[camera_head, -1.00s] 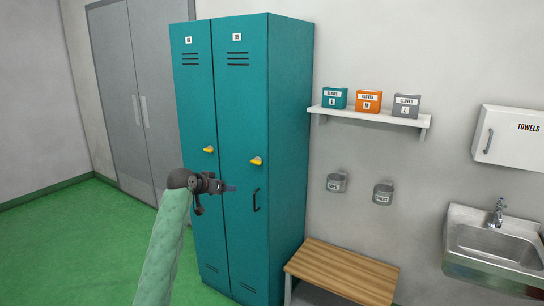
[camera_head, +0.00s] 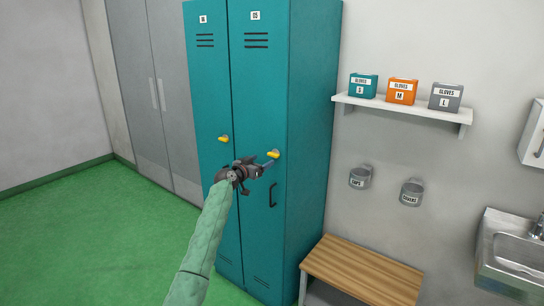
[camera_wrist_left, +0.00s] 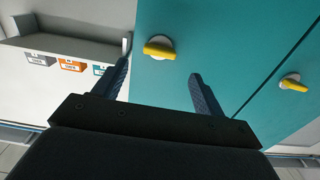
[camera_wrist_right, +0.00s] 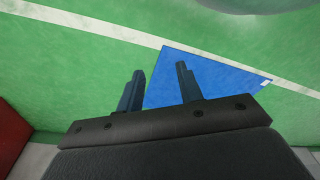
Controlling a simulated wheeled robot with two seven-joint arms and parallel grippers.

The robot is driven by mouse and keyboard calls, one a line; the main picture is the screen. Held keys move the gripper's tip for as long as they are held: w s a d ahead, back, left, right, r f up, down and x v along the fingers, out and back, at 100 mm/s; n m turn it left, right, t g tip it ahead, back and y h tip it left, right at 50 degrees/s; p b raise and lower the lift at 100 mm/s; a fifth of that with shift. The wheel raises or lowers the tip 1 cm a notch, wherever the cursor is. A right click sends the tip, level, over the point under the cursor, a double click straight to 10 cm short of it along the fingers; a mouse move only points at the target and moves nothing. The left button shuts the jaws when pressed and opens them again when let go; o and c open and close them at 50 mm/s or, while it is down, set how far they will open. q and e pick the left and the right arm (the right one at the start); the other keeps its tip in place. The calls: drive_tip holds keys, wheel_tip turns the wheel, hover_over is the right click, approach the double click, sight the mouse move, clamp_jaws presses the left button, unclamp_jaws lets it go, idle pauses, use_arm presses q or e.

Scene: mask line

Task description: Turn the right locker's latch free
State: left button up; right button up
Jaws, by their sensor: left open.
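The teal right locker (camera_head: 262,90) stands upright with its door shut. Its yellow latch (camera_head: 274,154) lies roughly sideways on a pale round base. My left gripper (camera_head: 266,166) is right by this latch, just below it in the head view. In the left wrist view my left gripper (camera_wrist_left: 160,76) is open and empty, and the right locker's latch (camera_wrist_left: 160,48) sits just beyond the gap between the fingertips. I see no contact. My right gripper (camera_wrist_right: 160,75) is open and empty over the floor, away from the lockers.
The left locker has its own yellow latch (camera_head: 223,139). A black pull handle (camera_head: 273,195) is below the right latch. A wooden bench (camera_head: 362,270), a shelf of glove boxes (camera_head: 402,109) and wall cups are to the right. The green floor (camera_head: 90,240) at left is clear.

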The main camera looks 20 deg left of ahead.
sight(272, 155)
use_arm(q)
drive_tip(key=p+x, duration=0.2)
drive_tip(key=x, duration=0.4)
drive_tip(key=shift+w+r, duration=0.1)
drive_tip(key=shift+w, duration=0.25)
drive_tip(key=shift+w+d+p, duration=0.15)
drive_tip(key=shift+p, duration=0.15)
use_arm(e)
wheel_tip(272, 155, down, 5)
drive_tip(key=s+d, duration=0.2)
drive_tip(key=s, duration=0.1)
drive_tip(key=shift+d, duration=0.2)
use_arm(q)
drive_tip(key=shift+c, duration=0.2)
drive_tip(key=c, duration=0.9)
use_arm(e)
drive_tip(key=shift+d+f, duration=0.1)
drive_tip(key=shift+d, duration=0.05)
